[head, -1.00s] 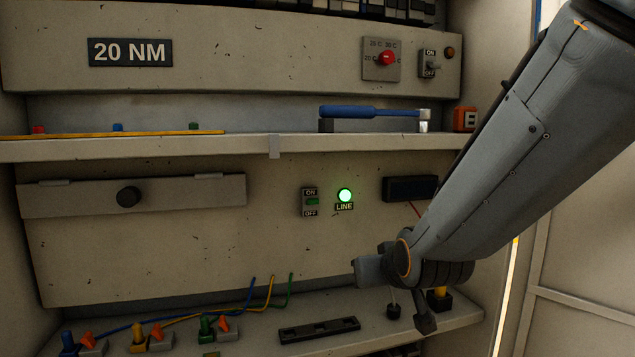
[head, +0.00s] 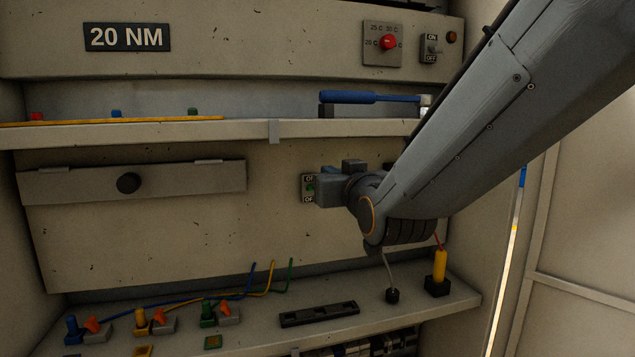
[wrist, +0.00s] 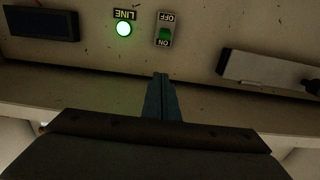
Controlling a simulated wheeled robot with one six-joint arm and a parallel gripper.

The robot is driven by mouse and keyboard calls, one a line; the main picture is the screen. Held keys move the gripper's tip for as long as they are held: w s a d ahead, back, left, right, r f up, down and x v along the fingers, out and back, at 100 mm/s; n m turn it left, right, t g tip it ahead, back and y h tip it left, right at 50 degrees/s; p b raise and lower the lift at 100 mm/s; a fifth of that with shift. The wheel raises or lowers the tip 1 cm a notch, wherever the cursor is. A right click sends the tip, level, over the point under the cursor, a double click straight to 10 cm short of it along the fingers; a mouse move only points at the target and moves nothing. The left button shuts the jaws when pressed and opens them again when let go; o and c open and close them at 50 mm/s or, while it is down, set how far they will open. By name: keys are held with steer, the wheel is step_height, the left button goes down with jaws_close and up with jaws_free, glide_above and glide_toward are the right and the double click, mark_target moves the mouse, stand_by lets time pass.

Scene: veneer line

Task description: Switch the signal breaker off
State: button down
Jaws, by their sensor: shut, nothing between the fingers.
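A breaker with ON and OFF labels and a green toggle (head: 309,188) is on the lower panel, partly hidden by my gripper in the head view. The wrist view, upside down, shows the whole breaker (wrist: 165,30); its green toggle sits toward the ON label. A lit green LINE lamp (wrist: 124,29) is beside it. It is hidden behind my arm in the head view. My gripper (wrist: 160,77) is shut and empty, its fingertips short of the breaker in the wrist picture. The exact gap to the panel is unclear.
Another ON/OFF switch (head: 431,47) and a red knob (head: 388,42) are on the upper panel. A shelf (head: 245,133) holding a blue-handled tool (head: 370,97) runs above the breaker. Coloured plugs and a yellow-handled item (head: 439,265) stand on the lower ledge.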

steer(key=w+a+f+p, duration=0.2)
steer(key=w+f+p, duration=0.2)
steer(key=w, duration=0.5)
steer(key=shift+w+a, duration=0.2)
steer(key=shift+a, duration=0.15)
